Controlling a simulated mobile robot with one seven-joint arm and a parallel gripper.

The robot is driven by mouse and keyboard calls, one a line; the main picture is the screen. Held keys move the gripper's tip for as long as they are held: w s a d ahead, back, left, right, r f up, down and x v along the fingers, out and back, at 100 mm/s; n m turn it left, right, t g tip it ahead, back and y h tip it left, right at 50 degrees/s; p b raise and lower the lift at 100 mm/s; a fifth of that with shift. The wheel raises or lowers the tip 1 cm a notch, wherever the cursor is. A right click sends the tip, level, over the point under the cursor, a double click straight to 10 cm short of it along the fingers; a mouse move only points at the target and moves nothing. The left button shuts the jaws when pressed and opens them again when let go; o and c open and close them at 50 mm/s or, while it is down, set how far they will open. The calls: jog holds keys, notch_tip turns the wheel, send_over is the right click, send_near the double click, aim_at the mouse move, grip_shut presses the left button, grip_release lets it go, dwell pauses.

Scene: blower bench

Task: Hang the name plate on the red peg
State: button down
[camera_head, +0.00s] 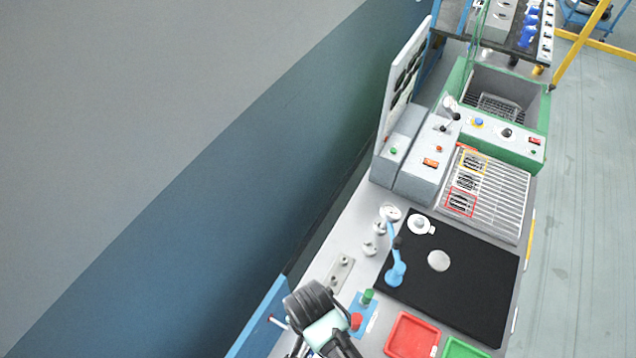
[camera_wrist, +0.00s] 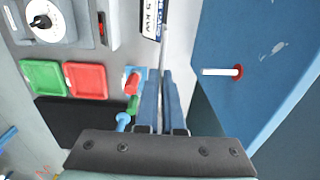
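A small white plate with dark lettering reading "5 KW" and a blue band, apparently the name plate (camera_wrist: 150,18), shows beyond my fingertips at the top of the wrist view. I cannot make it out in the head view. The peg (camera_wrist: 222,71) is a white rod with a red collar, standing out from a blue panel to the right of my gripper (camera_wrist: 160,75). It also shows in the head view (camera_head: 277,321), left of my gripper. My two fingers are close together with a narrow gap. Whether they pinch a thin edge is unclear.
The blue panel (camera_wrist: 250,50) edges the bench. Green (camera_wrist: 45,77) and red (camera_wrist: 86,80) trays and a black mat (camera_head: 450,285) lie nearby. A red and a green button (camera_head: 367,297) and a blue lamp-like stand (camera_head: 396,270) rise close to my gripper.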

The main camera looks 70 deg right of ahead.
jog(key=w+d, duration=0.1)
jog(key=w, duration=0.5)
jog(key=shift+w+d+f+b, duration=0.25)
jog(key=shift+d+f+b, duration=0.1)
jog(key=shift+b, duration=0.1)
dwell(0.7)
jog(key=c, duration=1)
grip_release()
jog(key=shift+a, duration=0.1)
jog(key=shift+o, duration=0.2)
